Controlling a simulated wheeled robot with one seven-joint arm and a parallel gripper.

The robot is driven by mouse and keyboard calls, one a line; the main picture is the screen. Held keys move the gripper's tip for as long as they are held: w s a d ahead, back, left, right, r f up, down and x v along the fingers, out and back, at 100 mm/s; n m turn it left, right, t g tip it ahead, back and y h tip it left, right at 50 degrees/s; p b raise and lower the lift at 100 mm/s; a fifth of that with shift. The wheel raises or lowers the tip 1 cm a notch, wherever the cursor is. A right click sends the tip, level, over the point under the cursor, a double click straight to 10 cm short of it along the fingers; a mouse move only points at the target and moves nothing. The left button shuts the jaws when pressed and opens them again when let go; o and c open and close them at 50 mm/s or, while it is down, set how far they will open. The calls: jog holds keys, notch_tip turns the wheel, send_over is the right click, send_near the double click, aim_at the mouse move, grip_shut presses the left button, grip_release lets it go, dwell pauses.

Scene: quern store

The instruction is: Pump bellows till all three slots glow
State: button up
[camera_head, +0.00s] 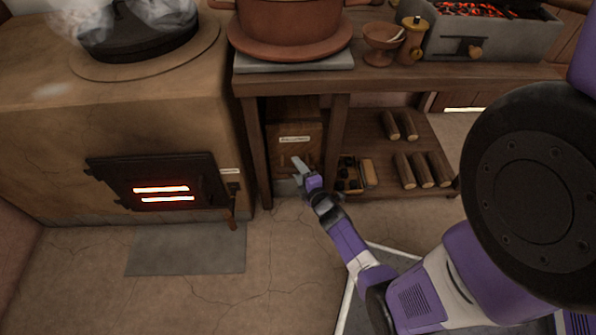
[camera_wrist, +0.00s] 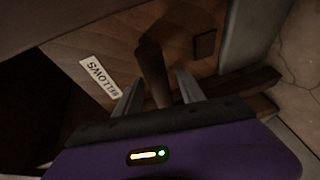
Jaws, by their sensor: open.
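The stove's dark fire door (camera_head: 120,172) shows two glowing slots, an upper one (camera_head: 161,189) and a lower one (camera_head: 167,199). No third glowing slot shows.
The wooden table (camera_head: 400,78) stands over the bellows, its leg (camera_head: 337,125) close to the right. Cut logs (camera_head: 422,170) lie on its low shelf. A brazier (camera_head: 490,35) with embers stands on top. A grey mat (camera_head: 185,250) lies before the stove, on open floor.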

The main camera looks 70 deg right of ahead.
jog(key=shift+c, duration=0.2)
grip_shut()
dwell(1.3)
